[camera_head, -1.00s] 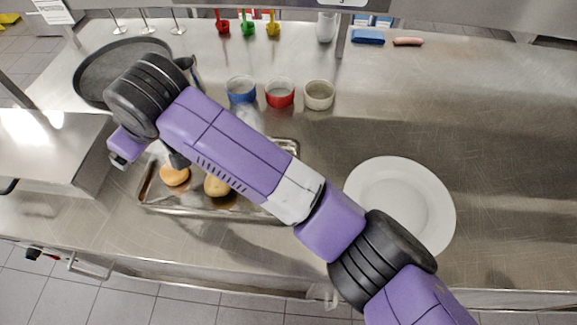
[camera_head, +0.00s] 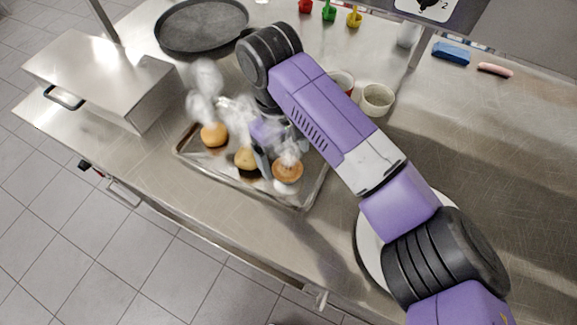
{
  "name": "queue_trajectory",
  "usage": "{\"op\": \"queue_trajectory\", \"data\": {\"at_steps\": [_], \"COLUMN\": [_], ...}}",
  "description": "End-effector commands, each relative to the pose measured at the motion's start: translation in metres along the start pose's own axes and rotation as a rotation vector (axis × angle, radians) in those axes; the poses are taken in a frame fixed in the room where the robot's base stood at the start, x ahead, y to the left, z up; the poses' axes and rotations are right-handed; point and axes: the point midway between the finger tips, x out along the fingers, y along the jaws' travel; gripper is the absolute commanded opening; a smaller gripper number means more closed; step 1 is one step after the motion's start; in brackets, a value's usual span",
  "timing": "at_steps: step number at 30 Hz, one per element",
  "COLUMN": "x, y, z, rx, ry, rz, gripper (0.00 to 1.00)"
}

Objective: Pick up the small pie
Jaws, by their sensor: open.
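A metal tray (camera_head: 237,183) on the steel counter holds three small baked items. A round golden one (camera_head: 214,135) lies at the left. A yellowish one with a dark lower part (camera_head: 244,159) is in the middle. A round brown one (camera_head: 288,171) is at the right. I cannot tell for sure which is the small pie. My gripper (camera_head: 262,163) points down over the tray, close to the middle item and left of the right one. It appears open and empty; the arm and white steam partly hide its fingers. I cannot tell whether it touches anything.
A steel box (camera_head: 100,75) with a handle stands left of the tray. A dark round pan (camera_head: 200,25) lies behind. Small bowls (camera_head: 377,99) and a white plate (camera_head: 369,240) are partly behind my arm.

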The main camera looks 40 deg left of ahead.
Motion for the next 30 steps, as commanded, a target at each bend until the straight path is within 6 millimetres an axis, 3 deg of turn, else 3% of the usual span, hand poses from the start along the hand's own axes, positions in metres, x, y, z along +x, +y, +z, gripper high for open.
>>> {"op": "queue_trajectory", "data": {"at_steps": [6, 15, 16, 21, 30], "x": [0.028, 0.035, 0.035, 0.035, 0.035], "y": [0.002, 0.002, 0.002, 0.002, 0.002], "z": [0.001, 0.001, 0.001, 0.001, 0.001], "rx": [0.001, 0.0, 0.0, 0.0, 0.0], "ry": [-0.001, 0.001, 0.001, 0.001, 0.002], "rz": [-0.001, 0.0, 0.0, 0.0, 0.0], "gripper": [0.87, 0.87, 0.85, 0.56, 0.56]}}
